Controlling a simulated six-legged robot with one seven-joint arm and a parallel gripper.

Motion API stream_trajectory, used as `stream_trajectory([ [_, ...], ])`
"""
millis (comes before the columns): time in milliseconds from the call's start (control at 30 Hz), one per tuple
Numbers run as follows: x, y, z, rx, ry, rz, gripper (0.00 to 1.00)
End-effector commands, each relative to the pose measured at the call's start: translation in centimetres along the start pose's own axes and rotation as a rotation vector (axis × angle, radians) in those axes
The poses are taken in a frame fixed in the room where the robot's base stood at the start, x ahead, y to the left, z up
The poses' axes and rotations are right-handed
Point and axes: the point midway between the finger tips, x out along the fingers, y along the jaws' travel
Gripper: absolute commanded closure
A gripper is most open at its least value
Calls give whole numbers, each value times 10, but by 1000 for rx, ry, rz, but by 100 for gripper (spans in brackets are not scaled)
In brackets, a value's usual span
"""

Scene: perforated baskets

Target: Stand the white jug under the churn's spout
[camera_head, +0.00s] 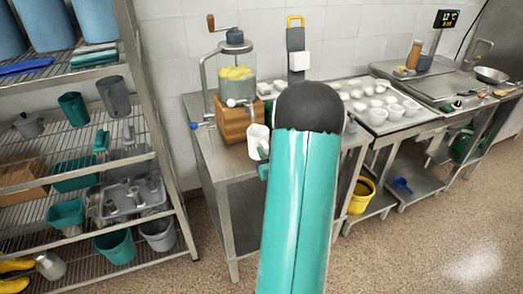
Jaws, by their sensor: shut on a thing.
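The churn (236,70) stands on the steel table at centre, a clear jar with yellow contents, a dark lid and a crank handle. It rests on a wooden block (233,125). Its spout (233,102) is at the front of the jar's base. The white jug (257,136) appears upright, just right of and below the spout in the picture. My gripper (263,154) is shut on the jug, at its lower right side. My arm hides part of the gripper, so the fingers barely show. I cannot tell whether the jug touches the table.
The steel table (205,150) has bare surface left of the block. A wire rack (150,150) with pitchers and tubs stands at left. A yellow bucket (361,196) sits on a low shelf at right.

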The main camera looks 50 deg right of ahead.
Motion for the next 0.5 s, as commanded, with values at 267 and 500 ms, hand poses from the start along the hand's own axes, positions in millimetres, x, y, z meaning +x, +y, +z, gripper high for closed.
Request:
stream_trajectory([
  [267, 36, 0, 11, 3, -2, 1, 100],
  [500, 36, 0, 14, 0, 2, 0, 100],
])
